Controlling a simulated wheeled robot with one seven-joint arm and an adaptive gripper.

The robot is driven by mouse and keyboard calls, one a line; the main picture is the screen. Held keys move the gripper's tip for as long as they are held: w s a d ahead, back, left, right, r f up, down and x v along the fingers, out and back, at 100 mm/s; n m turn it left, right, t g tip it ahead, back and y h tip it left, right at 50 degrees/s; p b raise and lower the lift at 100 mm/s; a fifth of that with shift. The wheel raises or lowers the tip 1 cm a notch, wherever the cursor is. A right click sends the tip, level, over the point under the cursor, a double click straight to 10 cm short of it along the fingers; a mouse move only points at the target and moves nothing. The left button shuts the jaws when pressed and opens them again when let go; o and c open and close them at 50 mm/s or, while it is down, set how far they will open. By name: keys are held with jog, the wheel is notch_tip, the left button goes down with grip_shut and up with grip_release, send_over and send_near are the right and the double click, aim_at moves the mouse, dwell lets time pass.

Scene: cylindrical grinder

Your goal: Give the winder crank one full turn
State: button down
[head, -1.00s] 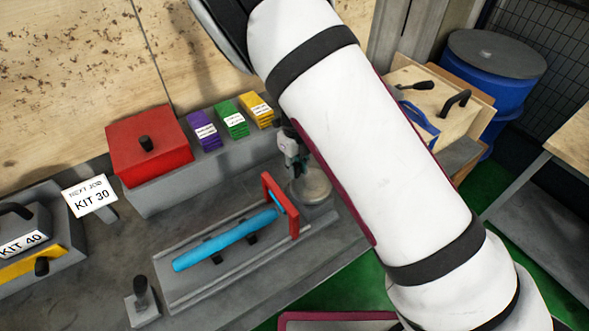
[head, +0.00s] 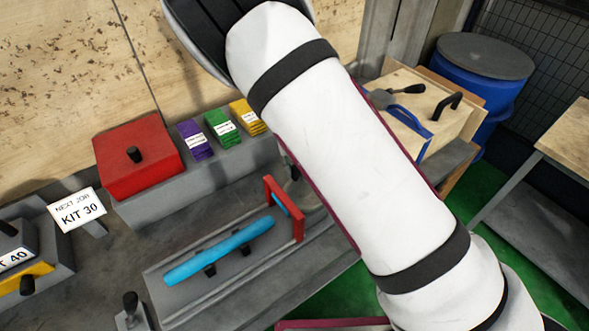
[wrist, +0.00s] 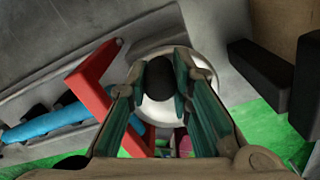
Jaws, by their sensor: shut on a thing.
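In the wrist view a black rounded knob (wrist: 160,78) sits between the fingers of my gripper (wrist: 161,72), which is shut on it. Below the knob is a pale round disc (wrist: 153,110), which I take to be the winder crank's wheel. In the head view my white arm hides the gripper and the knob. Only a sliver of the disc may show beside the arm. A red upright frame (head: 284,208) stands just left of the disc, and it also shows in the wrist view (wrist: 95,80). A blue cylinder (head: 220,250) lies on the bed on the left side of the frame.
A red box (head: 137,165) and purple, green and yellow stacks (head: 222,127) stand on the ledge behind. Dark blocks (wrist: 262,72) lie right of the disc in the wrist view. A wooden box (head: 455,125) and blue drum (head: 485,75) stand at right.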

dwell(0.3)
jog(key=c, duration=1.4)
grip_release()
notch_tip(320, 180, up, 11)
jog(key=shift+r, duration=0.5)
jog(key=shift+d, duration=0.1)
